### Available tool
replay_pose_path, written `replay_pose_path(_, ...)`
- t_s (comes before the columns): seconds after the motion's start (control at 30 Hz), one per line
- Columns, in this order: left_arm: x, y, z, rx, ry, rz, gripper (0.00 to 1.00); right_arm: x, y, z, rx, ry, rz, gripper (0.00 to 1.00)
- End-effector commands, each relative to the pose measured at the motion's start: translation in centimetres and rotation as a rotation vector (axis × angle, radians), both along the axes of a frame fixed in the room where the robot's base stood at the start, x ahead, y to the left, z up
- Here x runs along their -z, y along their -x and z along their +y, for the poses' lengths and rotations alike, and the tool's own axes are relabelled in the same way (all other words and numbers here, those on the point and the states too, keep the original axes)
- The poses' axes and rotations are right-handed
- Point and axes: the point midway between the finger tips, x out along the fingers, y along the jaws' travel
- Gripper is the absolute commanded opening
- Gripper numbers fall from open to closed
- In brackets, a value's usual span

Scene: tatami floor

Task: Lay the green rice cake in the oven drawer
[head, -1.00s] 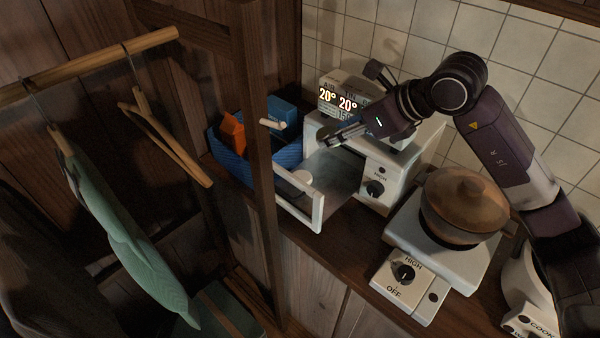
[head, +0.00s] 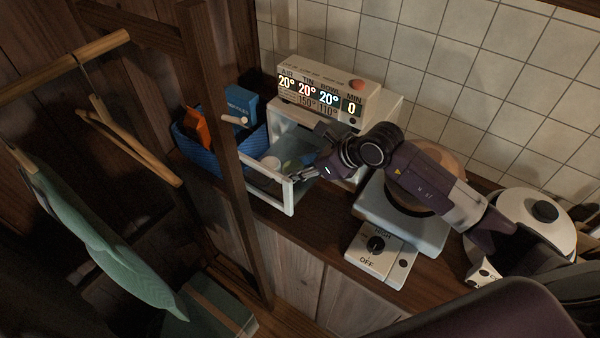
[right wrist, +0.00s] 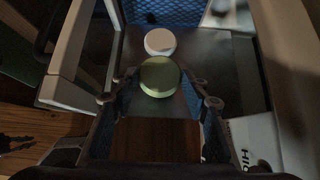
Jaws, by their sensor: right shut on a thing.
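The green rice cake (right wrist: 160,78) shows in the right wrist view between the fingertips of my right gripper (right wrist: 160,86), which is shut on it. In the head view my right gripper (head: 294,177) reaches over the open oven drawer (head: 286,199) near its front frame; the green cake is not clear there. I cannot tell whether the green cake touches the drawer floor (right wrist: 205,60). My left gripper is not in view.
The white oven (head: 388,108) with its lit display stands behind the drawer. A blue basket (head: 190,150) is left of it, past a wooden post (head: 232,150). A hot plate (head: 376,246) with a lidded pot and a rice cooker (head: 530,225) stand right.

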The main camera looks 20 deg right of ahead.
Motion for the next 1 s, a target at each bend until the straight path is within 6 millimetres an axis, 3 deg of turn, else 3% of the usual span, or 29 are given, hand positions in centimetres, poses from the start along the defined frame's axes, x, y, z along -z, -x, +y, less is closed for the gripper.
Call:
replay_pose_path(0.2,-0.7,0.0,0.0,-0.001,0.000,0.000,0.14,2.9,0.1,0.1,-0.001,-0.002,0.004,0.18)
replay_pose_path(0.6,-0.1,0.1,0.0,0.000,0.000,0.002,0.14,3.6,0.1,0.1,-0.001,-0.001,0.002,0.18)
replay_pose_path(0.63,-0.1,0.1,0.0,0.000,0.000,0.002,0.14,3.6,0.1,0.1,-0.001,-0.001,0.002,0.43)
replay_pose_path(0.7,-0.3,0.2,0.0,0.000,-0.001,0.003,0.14,3.5,0.1,0.1,-0.001,-0.001,0.002,0.51)
replay_pose_path(0.8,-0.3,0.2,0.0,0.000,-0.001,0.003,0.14,3.5,0.1,0.0,-0.001,-0.001,0.002,0.59)
replay_pose_path(1.0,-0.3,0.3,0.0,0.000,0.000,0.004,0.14,3.5,0.1,0.0,-0.001,-0.001,0.002,0.59)
